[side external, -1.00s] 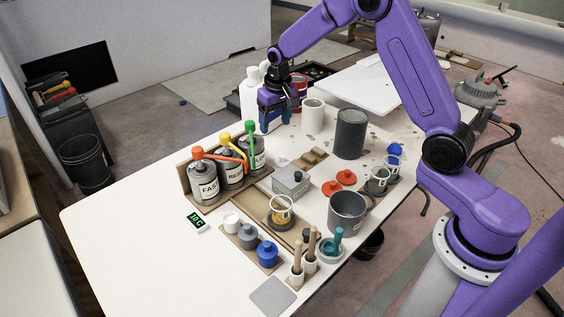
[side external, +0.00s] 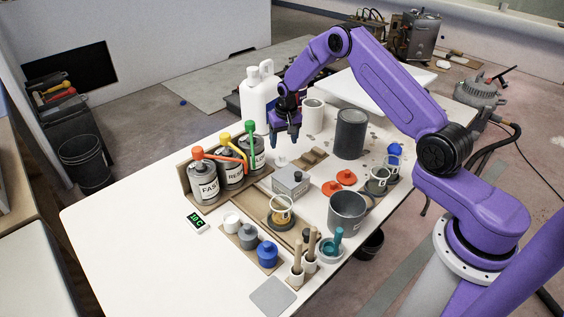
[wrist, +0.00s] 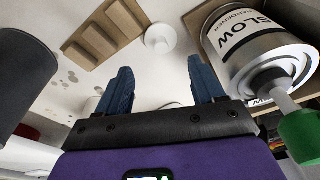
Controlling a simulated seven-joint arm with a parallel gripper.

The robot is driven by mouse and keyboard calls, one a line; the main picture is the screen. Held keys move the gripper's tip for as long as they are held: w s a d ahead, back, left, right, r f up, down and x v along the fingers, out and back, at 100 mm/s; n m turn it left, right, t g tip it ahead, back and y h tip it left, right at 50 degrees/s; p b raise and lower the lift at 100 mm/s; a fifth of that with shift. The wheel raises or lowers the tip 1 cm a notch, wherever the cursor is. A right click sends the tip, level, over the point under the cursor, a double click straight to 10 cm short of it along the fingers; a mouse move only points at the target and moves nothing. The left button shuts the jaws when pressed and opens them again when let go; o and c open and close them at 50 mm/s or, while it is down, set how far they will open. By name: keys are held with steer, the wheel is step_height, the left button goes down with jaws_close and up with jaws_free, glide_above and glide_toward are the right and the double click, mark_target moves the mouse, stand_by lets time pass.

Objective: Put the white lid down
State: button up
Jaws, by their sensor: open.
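The white lid (side external: 281,161) is a small round disc on the white tabletop, between the green-spouted can and the notched wooden block. In the wrist view the lid (wrist: 160,39) shows a small raised round centre and lies beyond my fingertips, apart from them. My gripper (side external: 285,138) points down above the table, just behind the lid in the side view. In the wrist view my gripper (wrist: 155,85) has its two blue fingers wide apart with nothing between them.
The can marked SLOW (wrist: 245,50) with a green spout stands close on the right in the wrist view. The notched wooden block (wrist: 105,32) is on the left. A white jug (side external: 255,100), white cup (side external: 313,117) and dark grey can (side external: 350,134) stand behind.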

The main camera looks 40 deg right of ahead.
mark_target(282, 156)
steer(key=shift+w+f, duration=0.2)
steer(key=shift+f, duration=1.15)
steer(key=shift+w+f, duration=0.15)
steer(key=shift+f, duration=1.2)
steer(key=shift+w+f, duration=0.2)
steer(key=shift+f, duration=1.15)
steer(key=c, duration=0.8)
steer(key=shift+c, duration=0.3)
